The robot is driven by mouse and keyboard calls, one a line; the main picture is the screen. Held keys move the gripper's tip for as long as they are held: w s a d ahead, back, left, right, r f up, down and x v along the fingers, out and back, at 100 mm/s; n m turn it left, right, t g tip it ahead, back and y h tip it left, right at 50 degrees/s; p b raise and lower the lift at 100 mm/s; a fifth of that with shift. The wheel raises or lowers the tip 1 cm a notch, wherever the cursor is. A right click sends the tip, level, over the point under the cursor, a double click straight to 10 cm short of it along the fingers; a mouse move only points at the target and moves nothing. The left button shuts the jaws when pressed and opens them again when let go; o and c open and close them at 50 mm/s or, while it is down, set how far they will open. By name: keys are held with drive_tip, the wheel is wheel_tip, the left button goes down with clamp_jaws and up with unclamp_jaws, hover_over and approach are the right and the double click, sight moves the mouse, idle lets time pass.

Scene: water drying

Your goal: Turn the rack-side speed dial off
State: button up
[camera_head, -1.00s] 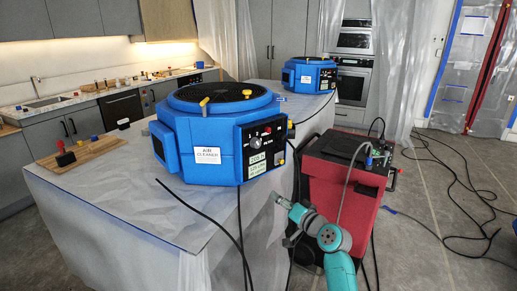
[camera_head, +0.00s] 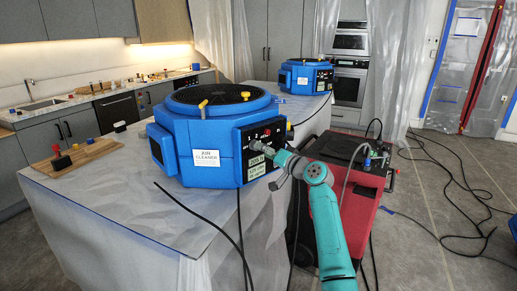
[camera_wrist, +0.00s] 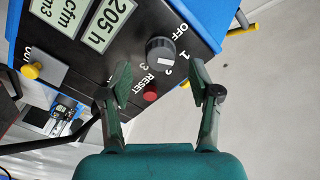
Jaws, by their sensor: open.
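The near blue air cleaner (camera_head: 205,135) stands on the covered island. Its black front panel carries a round dark dial (camera_wrist: 160,50) with a white mark, labelled OFF, 1, 2 and 3. The mark appears to point toward 2. A red RESET button (camera_wrist: 150,97) sits beside the dial. My gripper (camera_wrist: 158,82) is open and empty, its two green fingers in front of the panel, with the dial ahead between them. In the head view my gripper (camera_head: 262,149) partly covers the panel. I cannot tell whether a finger touches the panel.
A second blue air cleaner (camera_head: 302,77) stands farther back on the island. A red machine (camera_head: 340,205) stands at the right, close to my arm. Dark cables hang at the island's front and lie across the floor. A wooden board (camera_head: 78,158) lies at the left.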

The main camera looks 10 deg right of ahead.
drive_tip(key=shift+x, duration=1.85)
drive_tip(key=c, duration=1.2)
